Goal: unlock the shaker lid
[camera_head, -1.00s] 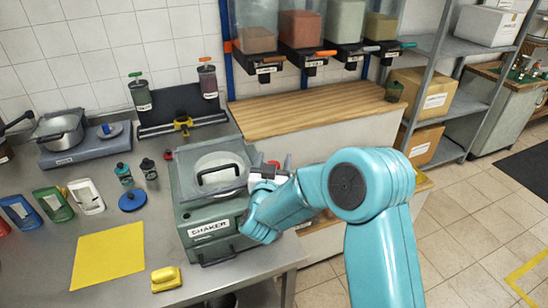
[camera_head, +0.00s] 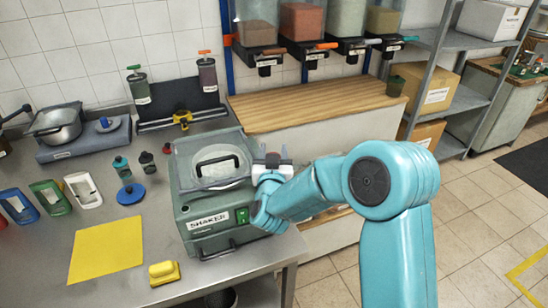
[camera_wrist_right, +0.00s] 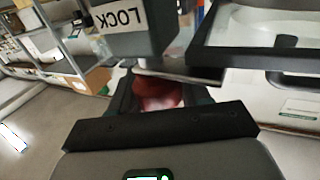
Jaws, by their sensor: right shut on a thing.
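The shaker (camera_head: 205,214) is a green box with a SHAKER label and a green switch on its front. Its clear lid (camera_head: 188,172), with a black handle, lies flat over the top and looks closed. My right gripper (camera_head: 273,161) is at the lid's right side. In the right wrist view, its dark fingers are shut on a red lock knob (camera_wrist_right: 157,92), below a block with a LOCK label (camera_wrist_right: 118,16). The fingers hide part of the knob, so its turn position cannot be told. My left gripper is not in view.
A yellow mat (camera_head: 107,250) and a yellow sponge-like block (camera_head: 164,273) lie left of the shaker. Small bottles (camera_head: 121,168) and a blue disc (camera_head: 131,194) stand nearby. A wooden counter (camera_head: 310,105) is behind, under several dispensers.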

